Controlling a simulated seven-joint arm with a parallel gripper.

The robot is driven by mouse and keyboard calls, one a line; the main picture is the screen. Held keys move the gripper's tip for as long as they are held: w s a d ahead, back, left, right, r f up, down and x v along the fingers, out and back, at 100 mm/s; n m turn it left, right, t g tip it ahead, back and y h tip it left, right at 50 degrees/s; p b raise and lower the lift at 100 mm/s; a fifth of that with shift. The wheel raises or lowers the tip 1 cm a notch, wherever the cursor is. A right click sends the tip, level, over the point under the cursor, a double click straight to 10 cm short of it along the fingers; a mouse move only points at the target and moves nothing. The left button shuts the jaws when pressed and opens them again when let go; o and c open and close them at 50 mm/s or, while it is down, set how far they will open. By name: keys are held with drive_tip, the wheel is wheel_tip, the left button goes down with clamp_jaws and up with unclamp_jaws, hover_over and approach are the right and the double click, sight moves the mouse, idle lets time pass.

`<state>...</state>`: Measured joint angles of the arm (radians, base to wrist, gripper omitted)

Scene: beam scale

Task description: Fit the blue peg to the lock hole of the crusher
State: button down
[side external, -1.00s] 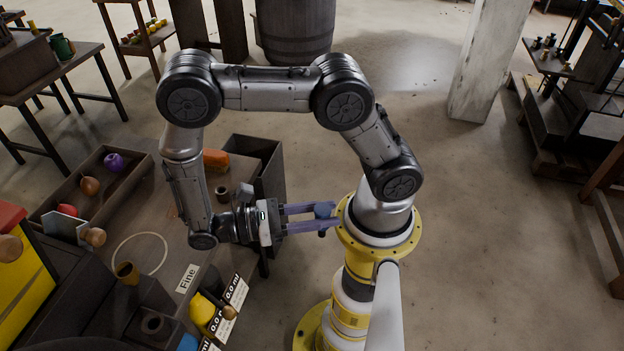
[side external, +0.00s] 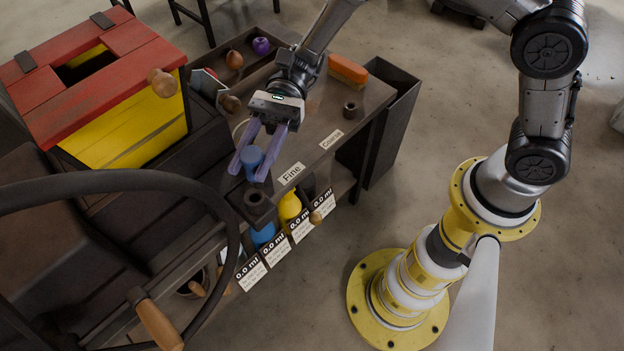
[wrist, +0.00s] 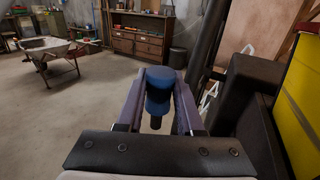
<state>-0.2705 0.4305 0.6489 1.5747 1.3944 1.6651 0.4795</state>
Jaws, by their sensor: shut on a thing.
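The blue peg (side external: 251,157) is held between the two purple fingers of my gripper (side external: 249,170). In the wrist view the peg (wrist: 159,88) stands between the fingertips, its wide blue head up and a thinner dark and pale part below. In the side view, a dark block with a round hole (side external: 256,197) is just below and in front of the peg, and the peg appears apart from it. This may be the lock hole. The crusher seems to be the dark machine with the large handwheel (side external: 222,210) at the left, but I cannot be sure.
A yellow box with a red top (side external: 130,130) stands left of my gripper. A bench with "Fine" (side external: 291,173) and "Coarse" labels holds an orange brush (side external: 348,69) and a small dark ring (side external: 350,109). Blue (side external: 262,235) and yellow (side external: 289,206) bottles stand below.

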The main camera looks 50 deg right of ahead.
sight(247, 173)
drive_tip(key=shift+w+a+r+m+t+y, duration=0.15)
drive_tip(key=shift+w+r+m+t, duration=0.15)
drive_tip(key=shift+w, duration=0.25)
drive_tip(key=shift+w+a+r+m+t+y, duration=0.1)
drive_tip(key=shift+w+r+m+t+y, duration=0.1)
drive_tip(key=shift+w+r+t, duration=0.25)
drive_tip(key=shift+d, duration=0.1)
drive_tip(key=shift+f, duration=2.9)
drive_tip(key=shift+f, duration=0.45)
drive_tip(key=shift+f, duration=0.35)
drive_tip(key=shift+f, duration=0.95)
drive_tip(key=shift+f, duration=0.4)
